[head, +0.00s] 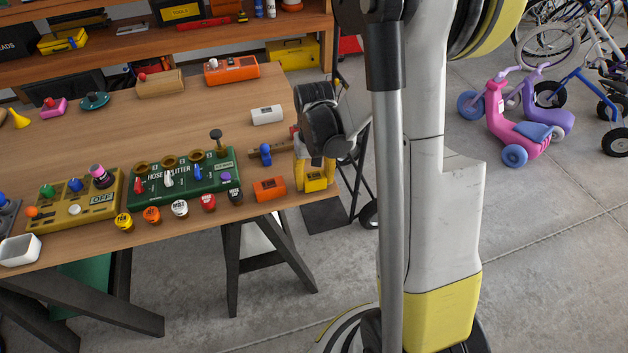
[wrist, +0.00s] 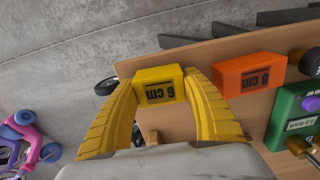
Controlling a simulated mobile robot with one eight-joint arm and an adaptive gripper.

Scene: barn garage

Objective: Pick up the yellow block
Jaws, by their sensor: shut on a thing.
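The yellow block (wrist: 158,87), marked "6 cm", sits between the two yellow fingers of my gripper (wrist: 160,95) in the wrist view. My gripper is shut on it, with a finger against each side. In the head view the yellow block (head: 316,181) is at the right end of the wooden table (head: 200,100), below my gripper (head: 314,172). I cannot tell whether the block touches the table top or is slightly above it. Its back is partly hidden by my gripper.
An orange block (head: 269,189) is close to the left of the yellow one. A blue-handled valve (head: 266,153) and a white block (head: 267,115) stand behind it. The green hose splitter (head: 185,175) and several labelled caps are farther left. The table's right edge is close by.

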